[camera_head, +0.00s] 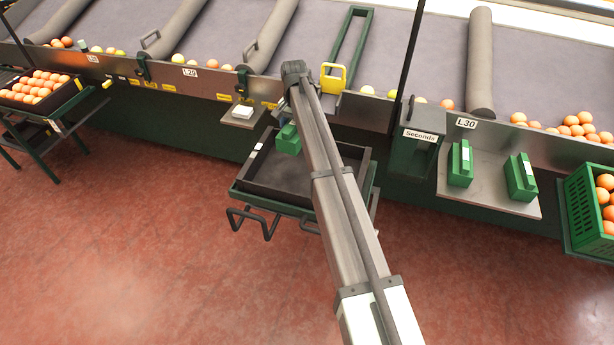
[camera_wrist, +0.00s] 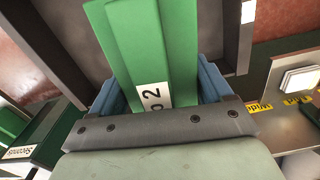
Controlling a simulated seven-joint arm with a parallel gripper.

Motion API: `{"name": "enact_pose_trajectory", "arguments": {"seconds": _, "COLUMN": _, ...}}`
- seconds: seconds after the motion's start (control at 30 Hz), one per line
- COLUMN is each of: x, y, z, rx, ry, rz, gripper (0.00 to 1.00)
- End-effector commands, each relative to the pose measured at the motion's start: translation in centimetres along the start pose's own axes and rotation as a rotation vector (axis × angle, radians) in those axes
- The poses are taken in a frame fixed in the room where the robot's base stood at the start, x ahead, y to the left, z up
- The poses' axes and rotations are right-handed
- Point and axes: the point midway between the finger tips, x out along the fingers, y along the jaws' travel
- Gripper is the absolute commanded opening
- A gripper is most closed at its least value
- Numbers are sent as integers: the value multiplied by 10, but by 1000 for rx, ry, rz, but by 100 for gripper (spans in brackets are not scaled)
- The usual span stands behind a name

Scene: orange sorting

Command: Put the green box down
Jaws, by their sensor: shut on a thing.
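My gripper (camera_wrist: 160,92) is shut on a green box (camera_wrist: 148,45), its blue-grey fingers on either side of it. The box has a white label with a "2" on its near end. In the head view the green box (camera_head: 288,139) shows beside my arm, over the dark tray (camera_head: 262,182) on a cart. I cannot tell whether the box touches the tray floor. The visible part of the tray looks empty.
Two similar green boxes (camera_head: 460,164) (camera_head: 521,178) stand on a grey shelf at the right. A green bin labelled Seconds (camera_head: 412,155) is right of the tray. A small shelf with a white stack (camera_head: 243,112) is behind it. A green crate of oranges (camera_head: 588,222) is far right.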

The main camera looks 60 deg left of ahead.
Motion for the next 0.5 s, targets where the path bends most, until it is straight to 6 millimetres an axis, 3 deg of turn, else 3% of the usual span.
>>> {"name": "enact_pose_trajectory", "arguments": {"seconds": 0.2, "x": 28, "y": -28, "z": 30, "rx": -87, "ry": 0, "rz": 0, "gripper": 38}}
{"name": "enact_pose_trajectory", "arguments": {"seconds": 0.5, "x": 53, "y": -35, "z": 37, "rx": -110, "ry": 0, "rz": 0, "gripper": 38}}
